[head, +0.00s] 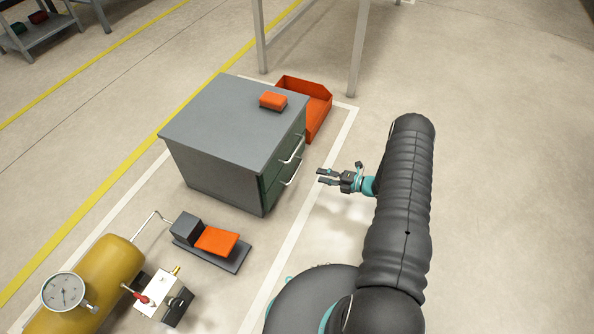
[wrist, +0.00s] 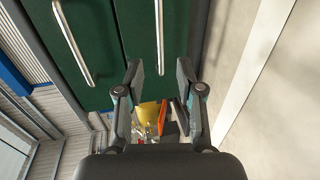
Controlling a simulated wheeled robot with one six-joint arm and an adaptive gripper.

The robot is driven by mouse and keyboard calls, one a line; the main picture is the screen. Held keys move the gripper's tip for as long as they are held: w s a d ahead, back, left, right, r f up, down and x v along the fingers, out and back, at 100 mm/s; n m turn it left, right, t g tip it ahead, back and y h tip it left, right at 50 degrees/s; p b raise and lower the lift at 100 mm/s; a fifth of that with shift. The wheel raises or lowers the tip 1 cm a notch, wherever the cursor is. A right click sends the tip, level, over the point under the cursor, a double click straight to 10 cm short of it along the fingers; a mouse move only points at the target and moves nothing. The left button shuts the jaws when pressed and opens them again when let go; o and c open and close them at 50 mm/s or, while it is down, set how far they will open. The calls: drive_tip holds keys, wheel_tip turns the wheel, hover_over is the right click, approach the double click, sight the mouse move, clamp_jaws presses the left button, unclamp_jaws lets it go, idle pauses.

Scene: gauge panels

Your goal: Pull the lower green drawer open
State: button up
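A grey cabinet (head: 220,120) with green drawer fronts stands on the floor. Its upper drawer has a pale bar handle (head: 293,150), and the lower green drawer (head: 273,193) has a similar handle (head: 292,174). Both drawers look shut. My gripper (head: 321,176) is open and empty, to the right of the lower handle and apart from it. In the wrist view, the lower handle (wrist: 160,45) lies ahead, in line with the gap between my open fingers (wrist: 162,82). The upper handle (wrist: 72,42) is to the left there.
An orange block (head: 273,101) lies on the cabinet top. An orange bin (head: 319,108) sits behind the cabinet, near table legs (head: 357,50). A foot pedal (head: 216,241) and a yellow tank (head: 105,265) with a gauge (head: 63,291) are in front. Floor to the right is clear.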

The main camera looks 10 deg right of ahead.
sight(297, 169)
drive_tip(key=x, duration=1.1)
drive_tip(key=shift+w+a, duration=0.2)
drive_tip(key=shift+a, duration=0.1)
clamp_jaws()
